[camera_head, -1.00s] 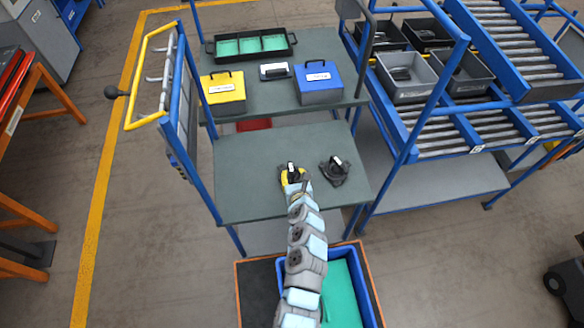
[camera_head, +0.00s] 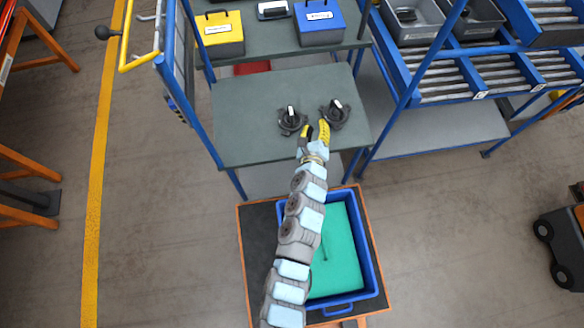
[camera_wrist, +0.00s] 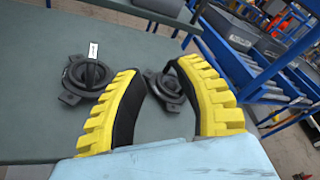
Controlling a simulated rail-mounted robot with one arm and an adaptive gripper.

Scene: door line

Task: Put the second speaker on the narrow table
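Two dark round speakers with white labels sit apart on the bare grey-green table (camera_head: 240,110). The left speaker (camera_head: 291,121) also shows in the wrist view (camera_wrist: 88,77); the right speaker (camera_head: 335,114) also shows there (camera_wrist: 165,88), partly hidden behind my finger. My gripper (camera_head: 315,131) has yellow-edged black fingers. It is open and empty, at the near side of the speakers, between them and closer to the right one. In the wrist view my fingers (camera_wrist: 160,70) stand wide apart, with the right speaker seen between them.
A blue tray with a green bottom (camera_head: 345,255) stands at the table's near side. Behind are a yellow box (camera_head: 219,35) and a blue box (camera_head: 319,22) on a higher shelf. Blue posts (camera_head: 410,120) and a roller rack (camera_head: 450,75) stand to the right.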

